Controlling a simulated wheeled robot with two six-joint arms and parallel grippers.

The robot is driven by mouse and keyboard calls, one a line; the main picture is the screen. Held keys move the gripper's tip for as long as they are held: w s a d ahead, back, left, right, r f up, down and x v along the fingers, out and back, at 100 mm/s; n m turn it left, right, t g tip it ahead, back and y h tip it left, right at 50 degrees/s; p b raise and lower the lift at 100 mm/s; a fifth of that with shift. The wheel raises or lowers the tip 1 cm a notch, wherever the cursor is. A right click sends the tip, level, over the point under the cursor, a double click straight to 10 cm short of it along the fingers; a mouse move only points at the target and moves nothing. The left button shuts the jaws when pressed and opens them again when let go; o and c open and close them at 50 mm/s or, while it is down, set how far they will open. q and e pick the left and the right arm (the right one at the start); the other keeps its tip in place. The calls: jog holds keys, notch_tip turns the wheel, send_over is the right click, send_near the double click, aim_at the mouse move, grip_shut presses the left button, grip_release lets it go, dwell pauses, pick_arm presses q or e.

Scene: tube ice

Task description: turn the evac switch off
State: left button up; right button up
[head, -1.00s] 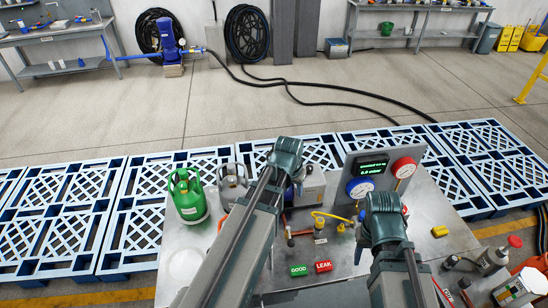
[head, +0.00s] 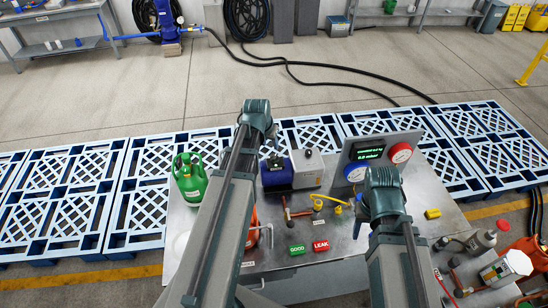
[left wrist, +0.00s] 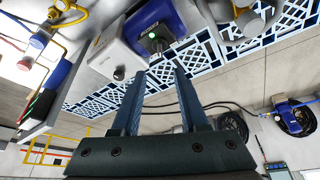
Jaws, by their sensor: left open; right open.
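A blue box (head: 277,174) stands on the bench beside a pale grey box (head: 308,168). In the left wrist view the blue box (left wrist: 168,18) shows a small green light and a metal toggle-like part (left wrist: 157,44); I read no label on it. The pale box (left wrist: 118,48) there carries a dark knob (left wrist: 119,72). My left gripper (left wrist: 162,68) is open and empty, its fingertips pointing at the toggle-like part, apparently just short of it. In the head view my right gripper (head: 380,215) is over the bench's right part, its fingers mostly hidden.
A green cylinder (head: 189,180) stands left of my left arm. A gauge panel (head: 372,158) with a lit display stands at the bench's back right. A yellow hose (head: 333,199) and green GOOD (head: 297,249) and red LEAK (head: 321,245) blocks lie in front.

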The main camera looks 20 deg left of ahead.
aim_at(275, 157)
pick_arm(q)
jog(key=b+x, duration=1)
jog(key=x, duration=0.2)
jog(key=shift+f, duration=0.1)
grip_shut()
